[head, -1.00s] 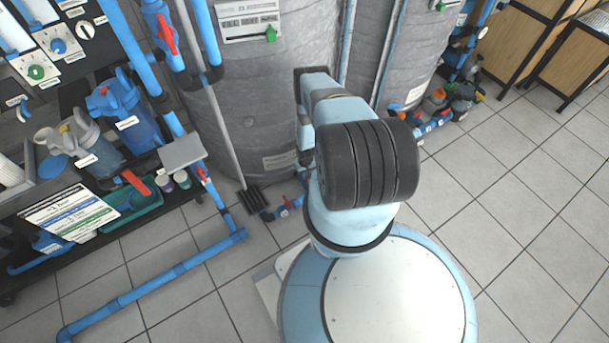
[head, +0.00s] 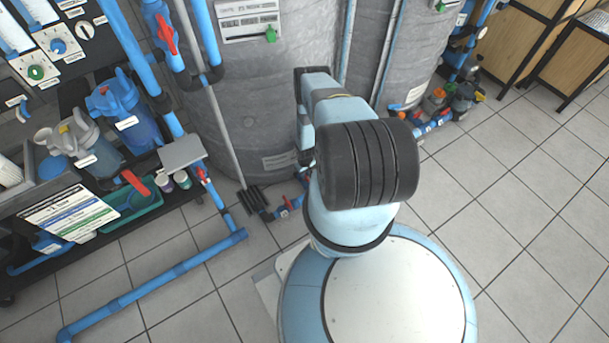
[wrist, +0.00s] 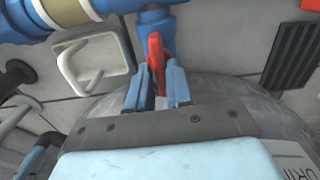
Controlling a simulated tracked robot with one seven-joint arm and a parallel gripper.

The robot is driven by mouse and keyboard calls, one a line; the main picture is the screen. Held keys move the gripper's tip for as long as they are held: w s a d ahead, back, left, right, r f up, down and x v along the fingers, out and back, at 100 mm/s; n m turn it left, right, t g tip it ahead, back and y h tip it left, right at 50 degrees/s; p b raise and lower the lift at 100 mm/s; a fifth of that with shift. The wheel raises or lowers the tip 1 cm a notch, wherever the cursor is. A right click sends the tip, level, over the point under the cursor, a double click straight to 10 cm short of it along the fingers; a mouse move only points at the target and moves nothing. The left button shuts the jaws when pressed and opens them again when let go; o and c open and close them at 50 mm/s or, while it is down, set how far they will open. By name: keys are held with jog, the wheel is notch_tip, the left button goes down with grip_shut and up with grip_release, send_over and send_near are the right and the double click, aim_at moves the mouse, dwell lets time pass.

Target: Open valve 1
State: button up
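A red valve handle (wrist: 157,60) on a blue pipe fitting shows at the top middle of the wrist view. My gripper (wrist: 158,76) has its two blue fingers on either side of the handle's lower end, with the handle between them. The fingers stand apart, and I see a gap beside the handle, so they do not look clamped on it. In the head view my gripper is hidden behind my arm. Several red handles show there, among them an upper left one (head: 166,33) and a low one by the tank (head: 285,203). I cannot read which is valve 1.
Grey tanks (head: 265,110) stand beyond my arm. A blue floor pipe (head: 150,288) and a black rack with filter housings (head: 128,110) are at left. In the wrist view a white bracket (wrist: 118,45) lies left of the handle and a black grating (wrist: 290,55) right.

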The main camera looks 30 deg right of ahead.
jog(key=o, duration=0.3)
jog(key=shift+s, duration=0.1)
jog(key=shift+r, duration=0.1)
notch_tip(320, 180, up, 14)
jog(key=shift+f, duration=0.25)
dwell(0.4)
dwell(0.5)
